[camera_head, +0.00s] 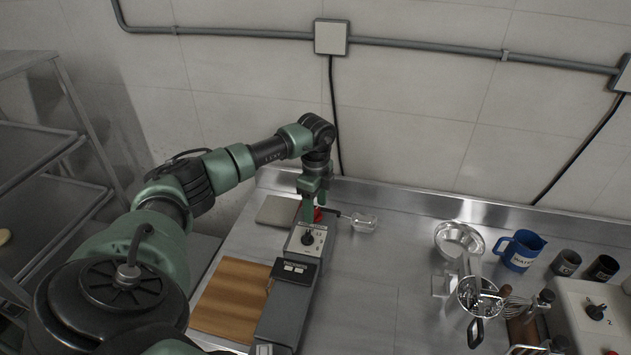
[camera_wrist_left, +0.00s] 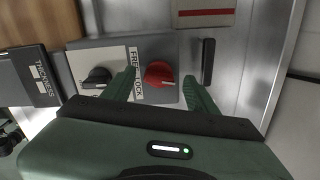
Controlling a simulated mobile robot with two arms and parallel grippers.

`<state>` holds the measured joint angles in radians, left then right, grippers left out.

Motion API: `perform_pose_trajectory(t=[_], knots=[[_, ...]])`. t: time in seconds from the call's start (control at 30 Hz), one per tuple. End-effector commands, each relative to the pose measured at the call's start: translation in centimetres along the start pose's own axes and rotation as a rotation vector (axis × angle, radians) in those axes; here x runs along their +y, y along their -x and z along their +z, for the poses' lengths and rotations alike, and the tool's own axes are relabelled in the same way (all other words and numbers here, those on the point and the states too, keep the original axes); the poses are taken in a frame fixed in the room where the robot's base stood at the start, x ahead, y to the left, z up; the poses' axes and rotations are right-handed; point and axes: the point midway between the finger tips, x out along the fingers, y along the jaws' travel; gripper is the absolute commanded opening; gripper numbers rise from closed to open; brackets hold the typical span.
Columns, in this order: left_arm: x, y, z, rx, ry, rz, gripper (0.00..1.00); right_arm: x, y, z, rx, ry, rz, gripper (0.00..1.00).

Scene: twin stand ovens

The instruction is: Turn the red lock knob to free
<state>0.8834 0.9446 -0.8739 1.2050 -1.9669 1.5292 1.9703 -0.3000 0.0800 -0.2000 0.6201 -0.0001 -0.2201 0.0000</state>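The red lock knob (camera_wrist_left: 158,74) sits on the grey panel of a long machine, beside a white strip lettered FREE and LOCK (camera_wrist_left: 136,74). A pale mark on the knob points to the lower right in the wrist view. My left gripper (camera_wrist_left: 160,82) is open, with one finger on each side of the knob and a visible gap to each. In the head view my left gripper (camera_head: 313,200) points down over the far end of the machine, and only part of the red knob (camera_head: 318,214) shows beside it. My right gripper is not in view.
A black knob (camera_wrist_left: 97,78) sits close beside the left finger, near a black THICKNESS box (camera_wrist_left: 32,77). A clear container (camera_head: 364,222) stands right of the machine, a wooden board (camera_head: 228,300) left. A bowl, blue jug (camera_head: 520,250) and utensils stand farther right.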

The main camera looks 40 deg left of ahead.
Motion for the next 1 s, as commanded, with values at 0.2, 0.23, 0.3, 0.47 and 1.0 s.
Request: perform_pose_trajectory(t=[0.2,0.23,0.3,0.47,1.0], knots=[[0.0,0.3,-0.1,0.001,-0.001,0.001,0.58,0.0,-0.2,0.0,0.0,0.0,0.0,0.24],[0.0,0.5,-0.1,0.001,-0.002,0.0,0.58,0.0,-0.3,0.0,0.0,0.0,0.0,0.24],[0.0,1.4,-0.1,0.001,-0.002,-0.001,0.58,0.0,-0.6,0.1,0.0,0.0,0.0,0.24],[-0.1,4.2,0.0,0.001,0.0,-0.004,0.58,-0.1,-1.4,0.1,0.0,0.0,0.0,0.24],[0.0,7.8,0.0,0.0,0.0,0.001,0.58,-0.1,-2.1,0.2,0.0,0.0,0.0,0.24]])
